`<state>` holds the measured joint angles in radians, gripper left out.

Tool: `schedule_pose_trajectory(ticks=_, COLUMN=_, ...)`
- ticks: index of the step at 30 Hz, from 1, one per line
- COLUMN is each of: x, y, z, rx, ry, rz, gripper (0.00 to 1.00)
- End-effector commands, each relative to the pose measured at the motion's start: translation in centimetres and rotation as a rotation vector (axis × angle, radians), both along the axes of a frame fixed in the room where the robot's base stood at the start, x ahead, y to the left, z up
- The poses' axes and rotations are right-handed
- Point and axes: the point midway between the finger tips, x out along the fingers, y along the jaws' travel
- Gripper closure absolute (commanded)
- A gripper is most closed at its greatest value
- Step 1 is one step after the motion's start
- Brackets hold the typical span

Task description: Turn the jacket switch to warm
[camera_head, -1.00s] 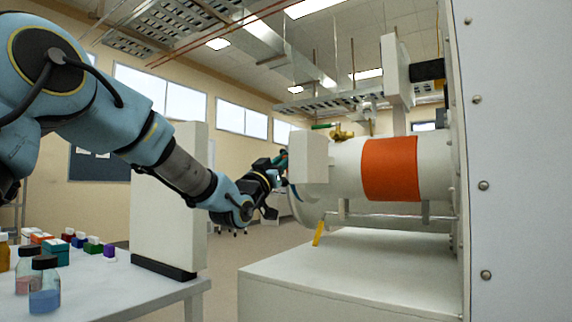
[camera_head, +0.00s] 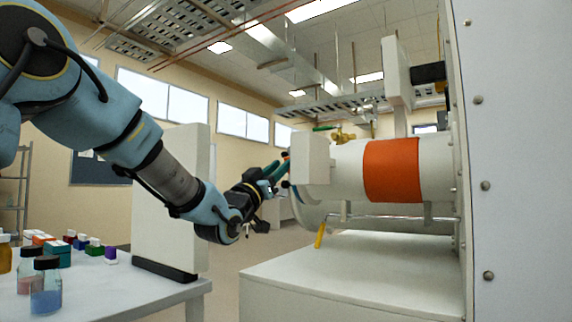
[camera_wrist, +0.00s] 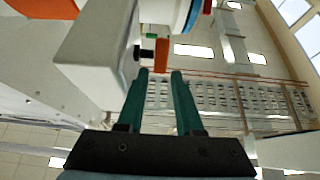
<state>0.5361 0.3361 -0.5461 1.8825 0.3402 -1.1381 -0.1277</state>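The jacket is the orange band (camera_head: 391,170) around a white horizontal cylinder (camera_head: 345,168). A white box (camera_head: 310,158) sits at the cylinder's left end; it also fills the upper left of the wrist view (camera_wrist: 100,50). A small black knob-like part (camera_wrist: 147,54), which may be the switch, sticks out from the box's side just beyond my fingertips. Its setting and any labels cannot be read. My gripper (camera_head: 284,160) has teal fingers beside the box's left face. In the wrist view my gripper (camera_wrist: 161,74) shows a gap between its fingers, with nothing held.
A white bench (camera_head: 340,275) stands below the cylinder, with a yellow handle (camera_head: 320,236) hanging above its left edge. A tall white panel (camera_head: 170,200) stands behind my forearm. A table (camera_head: 130,295) at the left holds bottles and small boxes. A grey wall (camera_head: 515,160) closes the right.

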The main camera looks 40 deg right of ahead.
Motion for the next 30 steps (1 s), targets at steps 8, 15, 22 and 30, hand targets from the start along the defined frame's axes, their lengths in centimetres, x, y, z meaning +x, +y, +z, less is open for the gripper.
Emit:
schedule_pose_trajectory(ticks=8, x=-1.1, y=4.2, z=-2.7, rx=0.0, ry=-0.001, rz=0.001, gripper=0.65)
schedule_pose_trajectory(ticks=15, x=-1.4, y=5.4, z=-3.3, rx=0.0, ry=0.0, rz=0.0, gripper=0.65)
schedule_pose_trajectory(ticks=22, x=-1.4, y=5.4, z=-3.3, rx=0.0, ry=0.0, rz=0.0, gripper=0.65)
schedule_pose_trajectory(ticks=30, x=-1.4, y=5.3, z=-3.3, rx=0.0, ry=0.0, rz=0.0, gripper=0.65)
